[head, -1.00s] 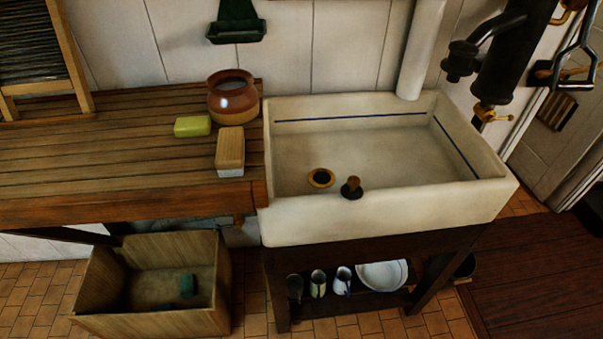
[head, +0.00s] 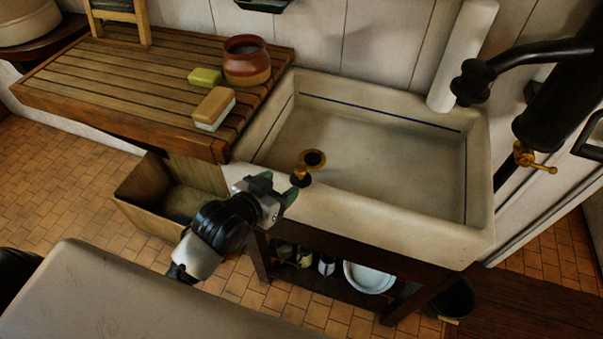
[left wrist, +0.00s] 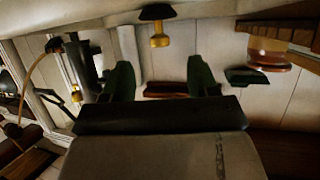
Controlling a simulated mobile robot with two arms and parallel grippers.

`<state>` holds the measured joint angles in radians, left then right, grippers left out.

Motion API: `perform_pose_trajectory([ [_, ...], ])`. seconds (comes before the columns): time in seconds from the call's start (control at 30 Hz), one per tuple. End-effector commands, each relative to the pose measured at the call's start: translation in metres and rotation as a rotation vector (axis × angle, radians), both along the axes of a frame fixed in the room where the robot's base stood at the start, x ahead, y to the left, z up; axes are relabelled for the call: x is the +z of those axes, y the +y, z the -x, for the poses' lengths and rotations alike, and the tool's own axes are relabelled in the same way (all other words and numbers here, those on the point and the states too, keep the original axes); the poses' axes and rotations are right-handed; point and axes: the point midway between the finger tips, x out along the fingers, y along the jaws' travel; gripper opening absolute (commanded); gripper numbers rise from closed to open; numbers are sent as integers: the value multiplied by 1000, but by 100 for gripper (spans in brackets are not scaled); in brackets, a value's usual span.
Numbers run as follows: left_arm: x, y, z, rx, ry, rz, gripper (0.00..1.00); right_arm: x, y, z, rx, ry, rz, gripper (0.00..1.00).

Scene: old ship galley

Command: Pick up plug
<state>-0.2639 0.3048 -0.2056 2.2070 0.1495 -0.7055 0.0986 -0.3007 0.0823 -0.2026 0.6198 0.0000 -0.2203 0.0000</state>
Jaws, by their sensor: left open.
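The plug (head: 301,174) has a brown knob on a black base and stands upright on the front rim of the white sink (head: 375,232). My left gripper (head: 280,187) is open, just left of and in front of the plug, partly overlapping its base in the head view. In the left wrist view, which looks upside down, the plug (left wrist: 158,27) shows at the top centre. It lies beyond and between the two green fingers of the left gripper (left wrist: 161,80), with nothing held between them. My right gripper is not in view.
The brass drain (head: 313,158) is behind the plug. A brush (head: 214,106), green soap (head: 204,78) and a brown pot (head: 247,62) stand on the wooden board left of the sink. A black pump (head: 560,105) stands at right. The sink basin is otherwise clear.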

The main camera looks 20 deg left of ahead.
Motion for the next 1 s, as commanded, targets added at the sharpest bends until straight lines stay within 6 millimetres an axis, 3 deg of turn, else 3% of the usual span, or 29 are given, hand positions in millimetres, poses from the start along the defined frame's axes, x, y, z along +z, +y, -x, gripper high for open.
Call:
perform_pose_trajectory([
  [0.1,5,-4,-10,-4,-12,4,60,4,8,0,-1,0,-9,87],
  [0.23,-4,-10,-29,-4,-11,4,60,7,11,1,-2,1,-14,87],
  [1.0,-35,-30,-92,-4,-11,3,60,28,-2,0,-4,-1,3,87],
])
